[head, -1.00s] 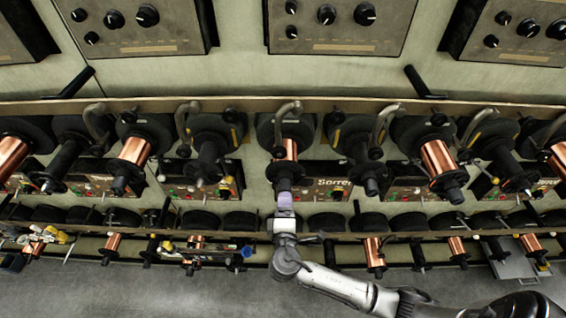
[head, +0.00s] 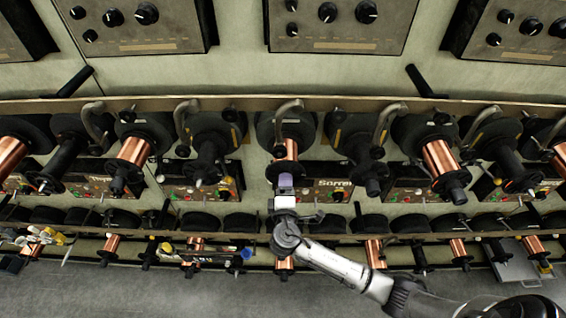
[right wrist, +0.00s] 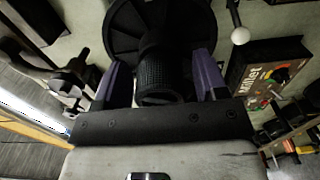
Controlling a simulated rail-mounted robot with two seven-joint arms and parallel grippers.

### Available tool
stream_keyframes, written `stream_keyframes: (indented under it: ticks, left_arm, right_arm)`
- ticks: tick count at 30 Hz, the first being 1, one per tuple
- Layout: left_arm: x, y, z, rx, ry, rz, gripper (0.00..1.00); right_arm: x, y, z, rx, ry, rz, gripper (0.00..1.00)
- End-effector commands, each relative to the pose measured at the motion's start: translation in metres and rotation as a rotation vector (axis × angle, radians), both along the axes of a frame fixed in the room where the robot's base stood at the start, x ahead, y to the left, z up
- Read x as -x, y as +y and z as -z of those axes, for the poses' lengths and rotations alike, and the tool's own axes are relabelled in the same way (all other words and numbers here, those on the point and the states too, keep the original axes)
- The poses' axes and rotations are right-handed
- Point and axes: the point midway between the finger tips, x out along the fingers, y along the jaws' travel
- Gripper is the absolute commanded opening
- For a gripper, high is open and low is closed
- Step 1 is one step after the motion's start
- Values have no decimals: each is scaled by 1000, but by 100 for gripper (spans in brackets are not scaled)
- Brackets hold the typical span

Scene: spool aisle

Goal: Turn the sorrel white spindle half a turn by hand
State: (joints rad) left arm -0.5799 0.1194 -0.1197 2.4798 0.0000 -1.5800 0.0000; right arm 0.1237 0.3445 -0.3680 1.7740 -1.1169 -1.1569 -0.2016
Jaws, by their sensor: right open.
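In the head view, a spindle with a copper-wound spool (head: 287,148) stands out from the rack, just left of the panel lettered Sorrel (head: 333,184). My right gripper (head: 285,180) is at this spindle's near end. In the right wrist view, my open right gripper (right wrist: 162,64) has one purple finger on each side of a dark ribbed spindle end (right wrist: 160,78). Whether the fingers touch it I cannot tell. A black round flange (right wrist: 160,22) is behind it. No white marking shows on the spindle end. My left gripper is not in view.
In the right wrist view, a panel that seems to read Millet (right wrist: 266,78) is at right, near a white ball knob (right wrist: 240,36). Neighbouring spindles (head: 370,170) flank the gripper closely.

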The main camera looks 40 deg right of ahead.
Motion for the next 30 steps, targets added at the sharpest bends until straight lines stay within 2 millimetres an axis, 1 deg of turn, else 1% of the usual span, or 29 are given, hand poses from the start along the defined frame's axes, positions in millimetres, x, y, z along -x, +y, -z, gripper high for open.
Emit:
stream_keyframes:
  ticks: [2, 12, 15, 20, 30]
  left_arm:
    - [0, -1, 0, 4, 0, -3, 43]
    - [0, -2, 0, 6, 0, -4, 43]
    - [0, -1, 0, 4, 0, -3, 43]
    - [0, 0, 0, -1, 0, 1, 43]
    - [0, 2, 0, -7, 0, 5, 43]
  right_arm:
    - [0, 0, 0, 0, 0, 0, 66]
    - [0, 0, 0, 0, 0, 0, 33]
    - [0, 0, 0, 0, 0, 0, 25]
    - [0, 0, 0, 51, 45, 1, 25]
    - [0, 0, -1, 422, 375, 0, 25]
